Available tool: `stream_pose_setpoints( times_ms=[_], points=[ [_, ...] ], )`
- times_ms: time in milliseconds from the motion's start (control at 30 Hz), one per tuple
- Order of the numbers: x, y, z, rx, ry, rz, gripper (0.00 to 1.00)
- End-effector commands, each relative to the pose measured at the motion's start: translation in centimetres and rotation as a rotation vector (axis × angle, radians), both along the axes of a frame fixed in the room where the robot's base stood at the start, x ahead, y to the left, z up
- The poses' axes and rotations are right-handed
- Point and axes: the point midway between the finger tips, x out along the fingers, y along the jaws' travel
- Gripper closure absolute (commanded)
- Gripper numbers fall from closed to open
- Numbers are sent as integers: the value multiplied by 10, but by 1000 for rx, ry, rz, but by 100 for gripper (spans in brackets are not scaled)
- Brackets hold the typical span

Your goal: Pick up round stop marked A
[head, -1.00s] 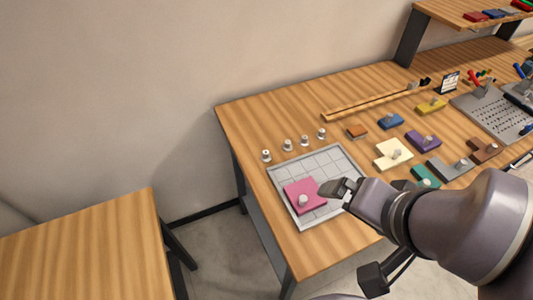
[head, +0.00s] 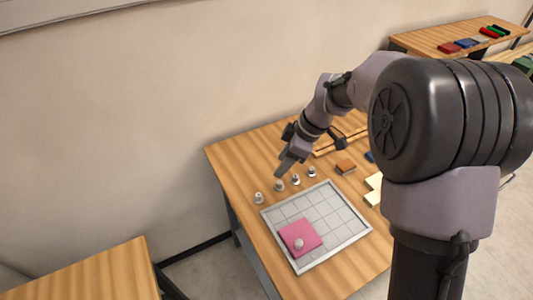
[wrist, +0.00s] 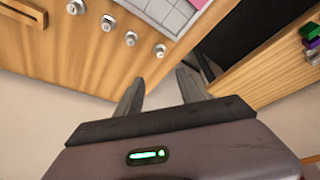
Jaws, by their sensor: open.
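Several small silver round stops stand in a row on the wooden table, behind the grey gridded tray (head: 345,253). The head view shows the leftmost stop (head: 259,198), then others (head: 279,185), (head: 295,179) and (head: 312,171). In the wrist view they run diagonally, the lowest stop (wrist: 160,51) closest to my fingers. Their letters are too small to read, so I cannot tell which is A. My gripper (head: 282,170) hangs above and behind the row. In the wrist view its fingers (wrist: 160,91) are apart with nothing between them.
A pink block (head: 299,238) with a silver knob sits on the tray. The wall is close behind the table. A second wooden table (head: 75,275) stands at lower left.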

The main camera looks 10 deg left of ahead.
Motion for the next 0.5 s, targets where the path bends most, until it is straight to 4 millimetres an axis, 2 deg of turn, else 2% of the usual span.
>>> stream_pose_setpoints(
  times_ms=[133,300,400,500],
  points=[
    [2,11,-30,2,-2,36,55],
    [3,31,-80,0,-2,36,55],
    [3,40,-103,1,-2,34,55],
    [4,46,-116,0,-4,33,55]
  ],
)
